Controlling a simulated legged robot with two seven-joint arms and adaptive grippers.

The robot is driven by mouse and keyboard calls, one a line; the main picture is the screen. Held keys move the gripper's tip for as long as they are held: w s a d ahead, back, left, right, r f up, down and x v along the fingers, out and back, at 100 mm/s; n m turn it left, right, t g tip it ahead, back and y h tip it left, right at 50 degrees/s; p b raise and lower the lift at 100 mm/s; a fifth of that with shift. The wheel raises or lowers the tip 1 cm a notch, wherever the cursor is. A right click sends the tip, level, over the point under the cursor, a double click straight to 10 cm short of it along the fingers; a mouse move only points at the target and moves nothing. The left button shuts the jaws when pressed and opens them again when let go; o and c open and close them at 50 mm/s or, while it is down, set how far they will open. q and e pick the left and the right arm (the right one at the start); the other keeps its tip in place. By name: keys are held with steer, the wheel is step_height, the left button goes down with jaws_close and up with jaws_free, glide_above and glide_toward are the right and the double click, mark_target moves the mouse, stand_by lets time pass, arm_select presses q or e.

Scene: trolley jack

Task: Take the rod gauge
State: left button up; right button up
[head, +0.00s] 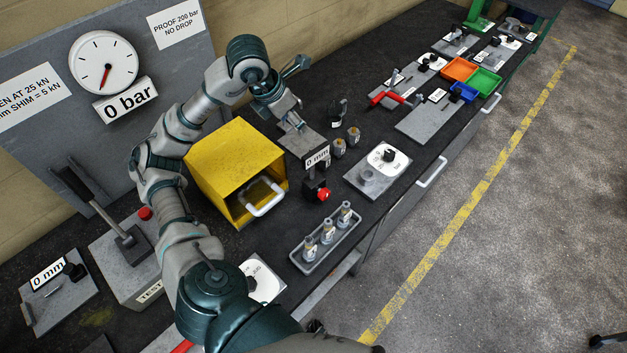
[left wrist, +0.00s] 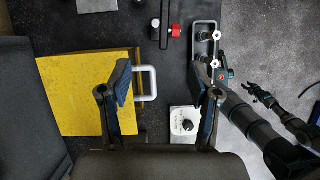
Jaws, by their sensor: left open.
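I cannot tell for sure which piece is the rod gauge. A 0 mm gauge sign (head: 317,157) stands by a grey plate (head: 303,143) in mid-bench, beside a dark block with a red knob (head: 323,194). Another 0 mm sign (head: 48,273) stands on a plate at the lower left, with a small metal rod by it. My right gripper (left wrist: 260,93) shows small and dark at the right there.
The yellow box (head: 232,158) with a pale handle is beside my left arm. A tray (head: 307,263) holds 3 metal pieces. A white-labelled plate (head: 365,185), orange bin (head: 460,69) and green bin (head: 484,82) stand farther right. The pressure dial (head: 103,62) is on the back panel.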

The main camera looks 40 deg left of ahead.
arm_select(q)
glide_toward(314, 149)
steer(key=a, duration=0.1)
steer(key=f, duration=0.1)
steer(key=w+d+f, duration=0.1)
steer(key=f, duration=0.3)
steer(key=shift+w+d, duration=0.4)
steer(key=w+f, duration=0.1)
steer(key=f, duration=0.2)
steer(key=w+a+f+p, duration=0.1)
steer(key=f, duration=0.1)
steer(key=shift+w+f, duration=0.1)
steer(key=shift+w, duration=0.2)
steer(key=shift+d, duration=0.4)
steer(key=c, duration=0.6)
steer(key=shift+d, duration=0.1)
jaws_close()
steer(key=shift+r, duration=0.2)
